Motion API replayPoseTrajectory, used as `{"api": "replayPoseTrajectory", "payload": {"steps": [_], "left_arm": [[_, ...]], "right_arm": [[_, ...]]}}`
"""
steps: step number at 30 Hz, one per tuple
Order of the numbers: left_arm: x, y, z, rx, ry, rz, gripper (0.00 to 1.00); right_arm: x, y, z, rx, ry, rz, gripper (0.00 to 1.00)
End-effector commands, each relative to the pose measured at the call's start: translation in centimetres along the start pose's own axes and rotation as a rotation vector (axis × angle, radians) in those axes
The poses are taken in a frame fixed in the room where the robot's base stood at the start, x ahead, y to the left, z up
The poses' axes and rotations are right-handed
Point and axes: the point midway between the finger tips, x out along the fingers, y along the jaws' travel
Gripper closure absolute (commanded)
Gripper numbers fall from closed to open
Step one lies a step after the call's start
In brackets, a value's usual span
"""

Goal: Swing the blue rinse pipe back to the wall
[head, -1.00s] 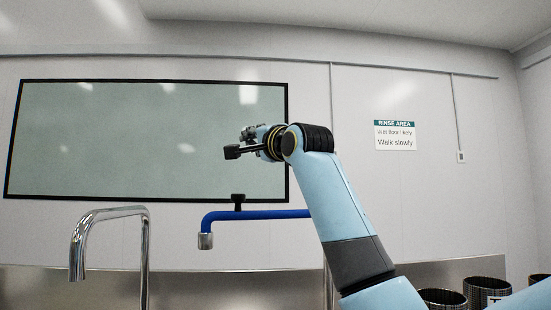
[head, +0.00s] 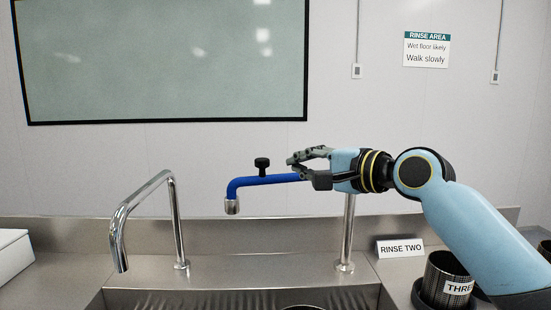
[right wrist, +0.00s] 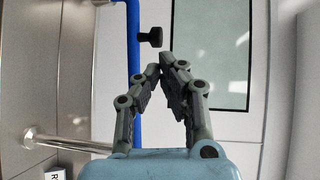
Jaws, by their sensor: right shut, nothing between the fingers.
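The blue rinse pipe (head: 264,180) reaches left from a chrome post (head: 347,232), with a black knob (head: 262,163) on top and a metal nozzle (head: 232,206) at its end. My right gripper (head: 296,166) overlaps the pipe's right part in the head view and hides where it meets the post. In the right wrist view the fingertips (right wrist: 170,60) are together and empty, to the right of the blue pipe (right wrist: 134,75) and below the black knob (right wrist: 150,37). I cannot tell whether the fingers touch the pipe. My left gripper is not in view.
A chrome faucet (head: 172,225) stands on the left of the sink (head: 240,300). A white box (head: 14,252) is at the far left.

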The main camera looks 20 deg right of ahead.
Motion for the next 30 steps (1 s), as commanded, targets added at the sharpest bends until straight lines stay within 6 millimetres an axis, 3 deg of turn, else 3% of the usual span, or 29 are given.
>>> {"api": "replayPoseTrajectory", "payload": {"steps": [6,12,26,30], "left_arm": [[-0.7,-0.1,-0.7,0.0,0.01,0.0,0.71],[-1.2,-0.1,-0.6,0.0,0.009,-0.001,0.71],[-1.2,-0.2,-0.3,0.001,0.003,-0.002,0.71],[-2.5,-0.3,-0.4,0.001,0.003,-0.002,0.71]], "right_arm": [[4.6,-0.3,0.1,0.003,-0.002,-0.001,1.0],[7.1,-0.2,0.0,0.001,0.0,0.0,1.0],[7.9,0.0,0.0,-0.002,0.0,0.001,1.0],[8.7,-0.5,-0.3,0.009,0.036,0.002,1.0]]}}
